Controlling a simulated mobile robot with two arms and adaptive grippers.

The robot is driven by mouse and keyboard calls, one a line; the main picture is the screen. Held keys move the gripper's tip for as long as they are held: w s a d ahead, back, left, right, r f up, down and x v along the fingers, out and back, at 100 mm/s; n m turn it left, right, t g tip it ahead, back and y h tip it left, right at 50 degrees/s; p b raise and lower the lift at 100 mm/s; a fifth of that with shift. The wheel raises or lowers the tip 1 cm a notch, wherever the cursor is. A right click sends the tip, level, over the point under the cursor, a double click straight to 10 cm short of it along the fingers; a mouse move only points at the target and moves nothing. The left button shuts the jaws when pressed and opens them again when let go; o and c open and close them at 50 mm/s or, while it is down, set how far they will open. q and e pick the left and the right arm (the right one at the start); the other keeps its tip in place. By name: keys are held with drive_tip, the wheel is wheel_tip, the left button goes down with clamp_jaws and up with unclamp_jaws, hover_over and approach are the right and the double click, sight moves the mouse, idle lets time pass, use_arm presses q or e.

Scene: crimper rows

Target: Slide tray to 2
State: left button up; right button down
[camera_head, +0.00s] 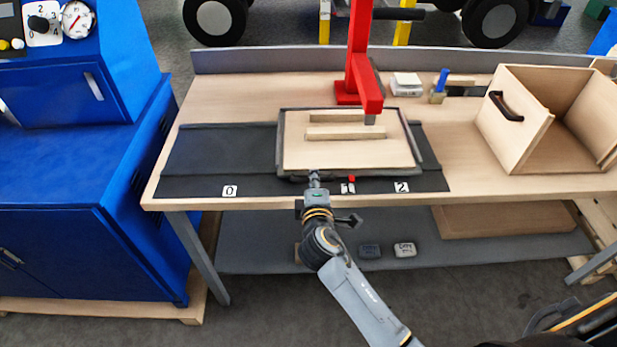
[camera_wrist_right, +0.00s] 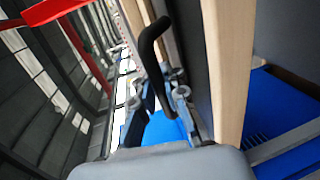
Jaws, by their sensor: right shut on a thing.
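The tray (camera_head: 294,160), pale wood with a dark grey rim, lies on a black track (camera_head: 215,152) on the workbench. Two wooden bars (camera_head: 345,132) lie on it. Labels 0 (camera_head: 230,191) and 2 (camera_head: 401,187) are on the track's front strip. A small red mark (camera_head: 351,179) sits at the tray's front edge above a white label I cannot read. My right gripper (camera_head: 314,179) is shut at the tray's front edge, on a black handle (camera_wrist_right: 150,48) seen in the wrist view. My left gripper is not in view.
A red press (camera_head: 359,55) stands behind the tray, its arm reaching over it. An open wooden box (camera_head: 520,140) with a black handle stands at right. The track's left part is bare. A blue cabinet (camera_head: 70,170) stands left of the bench.

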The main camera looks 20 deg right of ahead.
drive_tip(key=s+d+p, duration=0.1)
drive_tip(key=d, duration=0.3)
drive_tip(key=s+d+p, duration=0.1)
drive_tip(key=d, duration=0.3)
drive_tip(key=s+d, duration=0.1)
drive_tip(key=d, duration=0.3)
drive_tip(key=shift+s+d+f+p, duration=0.25)
drive_tip(key=shift+s+d+p, duration=0.1)
drive_tip(key=shift+s+p, duration=0.05)
drive_tip(key=c, duration=1.7)
unclamp_jaws()
drive_tip(key=o, duration=0.3)
drive_tip(key=shift+s+r, duration=0.1)
drive_tip(key=shift+s, duration=0.05)
drive_tip(key=shift+r, duration=0.1)
drive_tip(key=shift+s+a, duration=0.1)
drive_tip(key=shift+s, duration=0.25)
drive_tip(key=v, duration=1.1)
drive_tip(key=shift+s+r, duration=0.1)
drive_tip(key=shift+s, duration=0.1)
